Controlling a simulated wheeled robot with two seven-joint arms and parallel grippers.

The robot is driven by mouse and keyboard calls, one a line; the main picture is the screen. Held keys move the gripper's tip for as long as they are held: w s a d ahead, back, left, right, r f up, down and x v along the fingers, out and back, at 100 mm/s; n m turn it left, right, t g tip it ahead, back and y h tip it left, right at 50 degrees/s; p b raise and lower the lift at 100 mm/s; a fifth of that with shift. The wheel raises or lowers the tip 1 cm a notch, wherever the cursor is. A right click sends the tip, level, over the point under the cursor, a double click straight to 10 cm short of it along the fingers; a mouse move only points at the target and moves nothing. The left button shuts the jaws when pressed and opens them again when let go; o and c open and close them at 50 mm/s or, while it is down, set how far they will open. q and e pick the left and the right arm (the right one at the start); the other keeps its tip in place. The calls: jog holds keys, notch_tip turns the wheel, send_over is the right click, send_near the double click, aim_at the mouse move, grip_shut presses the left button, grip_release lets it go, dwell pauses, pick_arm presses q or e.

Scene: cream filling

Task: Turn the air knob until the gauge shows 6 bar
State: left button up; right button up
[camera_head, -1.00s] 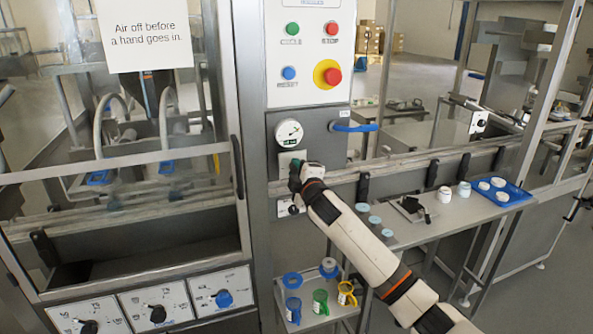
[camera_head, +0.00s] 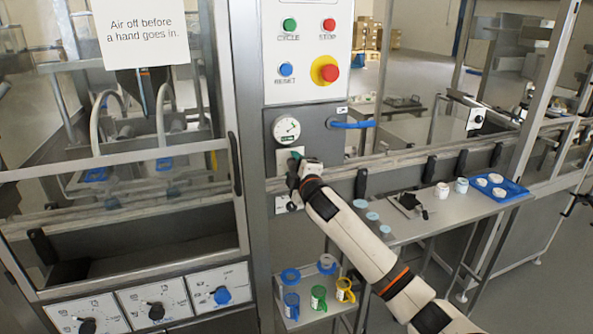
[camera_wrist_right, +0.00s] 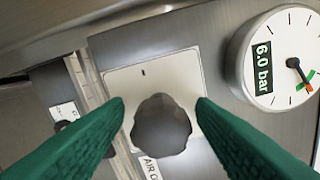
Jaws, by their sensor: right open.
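The air gauge (camera_head: 286,129) is a round white dial on the steel column. In the right wrist view the gauge (camera_wrist_right: 282,62) reads 6.0 bar on its dark display. The dark grey air knob (camera_wrist_right: 161,126) sits on a pale plate below the gauge. My right gripper (camera_wrist_right: 160,115) is open, its green fingers on either side of the knob with small gaps visible. In the head view my right gripper (camera_head: 294,172) is in front of the plate and hides the knob. My left gripper is not in view.
A blue handle (camera_head: 352,125) juts out right of the gauge. The button panel (camera_head: 308,50) is above. A shelf with colored rings (camera_head: 318,298) is below, and a side table with cups and a blue tray (camera_head: 516,194) is at right.

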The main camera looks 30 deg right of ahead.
jog(key=b+v, duration=0.2)
jog(key=v, duration=1)
jog(key=shift+d+f, duration=0.1)
jog(key=shift+f, duration=0.1)
